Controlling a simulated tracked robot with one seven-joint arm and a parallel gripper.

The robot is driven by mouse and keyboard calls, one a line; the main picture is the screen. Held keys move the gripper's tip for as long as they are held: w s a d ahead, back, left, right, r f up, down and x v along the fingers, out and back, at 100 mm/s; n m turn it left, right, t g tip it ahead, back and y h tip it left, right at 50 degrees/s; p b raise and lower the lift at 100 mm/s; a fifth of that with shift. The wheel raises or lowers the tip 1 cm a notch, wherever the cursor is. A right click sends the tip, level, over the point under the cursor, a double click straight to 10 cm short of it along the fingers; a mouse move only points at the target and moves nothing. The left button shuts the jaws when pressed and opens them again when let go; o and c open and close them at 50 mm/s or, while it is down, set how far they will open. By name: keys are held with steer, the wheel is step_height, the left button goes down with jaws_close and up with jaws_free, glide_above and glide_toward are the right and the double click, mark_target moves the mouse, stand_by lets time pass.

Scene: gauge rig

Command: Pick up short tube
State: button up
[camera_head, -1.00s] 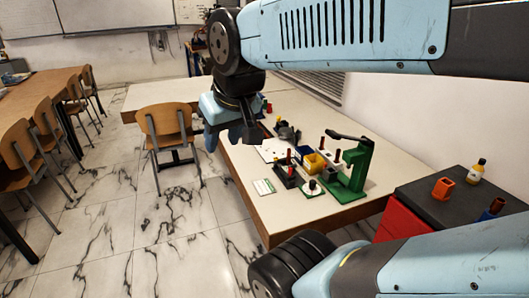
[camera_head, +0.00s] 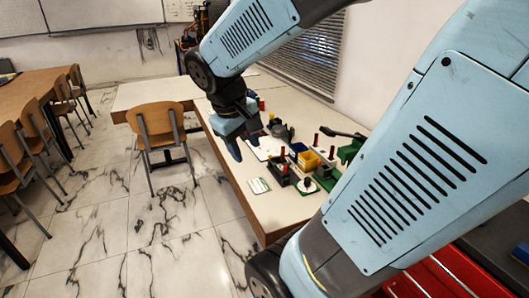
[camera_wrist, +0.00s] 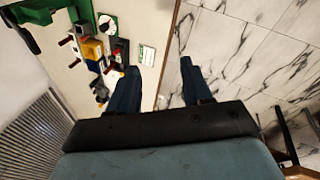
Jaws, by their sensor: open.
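Several small red upright tubes stand among the parts on the table; I cannot tell which is the short tube. One red tube (camera_head: 284,153) rises from a black rack (camera_head: 280,177), and another (camera_head: 316,138) stands behind the yellow bin. In the wrist view a red tube (camera_wrist: 72,64) lies left of the fingers. My gripper (camera_head: 247,147) is open and empty, pointing down above the table's left edge, to the left of the rack. In the wrist view the spread fingers (camera_wrist: 160,67) straddle the table edge, with nothing between them.
A yellow bin (camera_head: 307,161), a green stand (camera_head: 350,151) and a white disc (camera_head: 306,185) are close to the rack. A white-green card (camera_head: 259,186) lies near the front edge. A wooden chair (camera_head: 161,127) stands left of the table. Bare tabletop (camera_head: 285,208) lies in front.

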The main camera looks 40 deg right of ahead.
steer(key=w+d+f+n+g+h, duration=0.35)
steer(key=d+f+h, duration=0.2)
steer(key=d, duration=0.35)
steer(key=n+t+h, duration=0.7)
steer(key=n+h, duration=0.2)
steer(key=n, duration=0.7)
glide_toward(282, 152)
steer(key=shift+t+y, duration=0.25)
steer(key=shift+y, duration=0.1)
steer(key=x, duration=0.8)
steer(key=shift+d+r, duration=0.25)
jaws_close()
